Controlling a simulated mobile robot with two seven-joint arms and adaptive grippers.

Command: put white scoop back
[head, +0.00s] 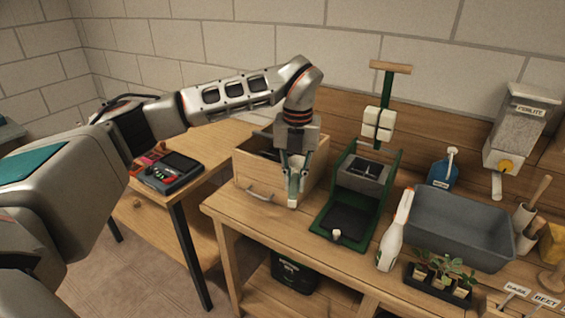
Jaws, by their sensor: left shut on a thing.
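My left gripper (293,174) points down in front of the wooden box on the bench. It is shut on a narrow pale thing, which I take to be the white scoop (292,203); its lower end shows below the fingers, close to the bench top. The fingers hide most of it, so its shape is unclear. The wooden box (311,179) has an open top with dark contents and a metal handle on its front. My right gripper is not in view.
A green press-like stand (389,91) stands just right of my gripper. Further right are a white spray bottle (388,249), a grey tub (460,232), seedlings in a black tray (436,288) and a perlite dispenser (516,130). The bench's front left corner is clear.

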